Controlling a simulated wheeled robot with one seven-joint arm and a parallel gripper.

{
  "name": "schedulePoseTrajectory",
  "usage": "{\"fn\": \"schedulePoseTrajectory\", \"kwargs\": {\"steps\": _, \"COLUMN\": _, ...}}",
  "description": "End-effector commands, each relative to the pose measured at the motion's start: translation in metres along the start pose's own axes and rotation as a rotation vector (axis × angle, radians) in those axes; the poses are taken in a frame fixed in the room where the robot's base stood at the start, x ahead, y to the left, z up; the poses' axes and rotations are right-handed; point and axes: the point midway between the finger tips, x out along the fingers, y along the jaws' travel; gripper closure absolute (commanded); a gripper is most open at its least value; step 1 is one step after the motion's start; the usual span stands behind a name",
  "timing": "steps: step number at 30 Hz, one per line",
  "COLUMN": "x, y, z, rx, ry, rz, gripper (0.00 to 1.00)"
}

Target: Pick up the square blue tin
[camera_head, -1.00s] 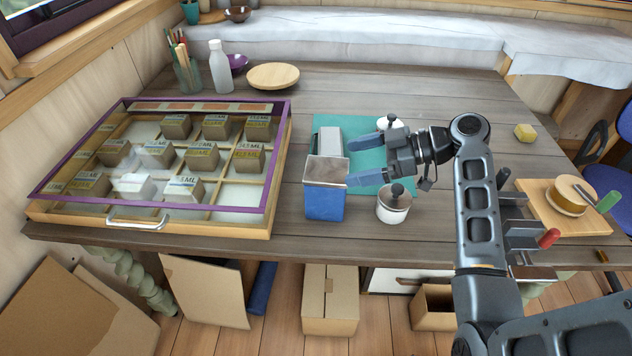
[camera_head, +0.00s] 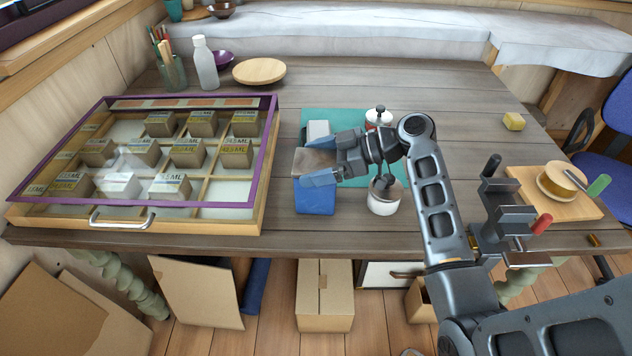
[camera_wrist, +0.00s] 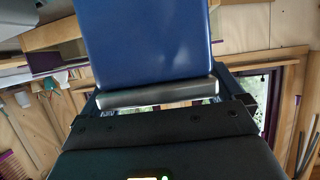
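The square blue tin (camera_head: 315,198) stands upright near the table's front edge, with a greyish metal lid. My gripper (camera_head: 313,153) is open at lid height, coming from the right. One finger lies across the tin's near side and the other reaches behind it. I cannot tell whether either finger touches it. In the wrist view the tin (camera_wrist: 145,40) is very close, its blue wall and silver lid filling the upper middle.
A white pot with a black knob (camera_head: 383,199) stands close to the tin's right, under my wrist. A glass-lidded case (camera_head: 255,215) is at left.

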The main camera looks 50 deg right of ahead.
Motion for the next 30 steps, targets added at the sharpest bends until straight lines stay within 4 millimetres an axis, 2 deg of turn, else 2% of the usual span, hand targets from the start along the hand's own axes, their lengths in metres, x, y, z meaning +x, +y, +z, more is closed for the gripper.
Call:
{"fn": "schedulePoseTrajectory", "kwargs": {"steps": 2, "x": -0.0001, "y": 0.0, "z": 0.0, "rx": 0.0, "ry": 0.0, "rz": 0.0, "gripper": 0.13}}
{"fn": "schedulePoseTrajectory", "kwargs": {"steps": 20, "x": -0.0004, "y": 0.0, "z": 0.0001, "rx": 0.0, "ry": 0.0, "rz": 0.0, "gripper": 0.7}}
{"fn": "schedulePoseTrajectory", "kwargs": {"steps": 30, "x": -0.0017, "y": 0.0005, "z": -0.0037, "rx": -0.001, "ry": 0.002, "rz": 0.001, "gripper": 0.7}}
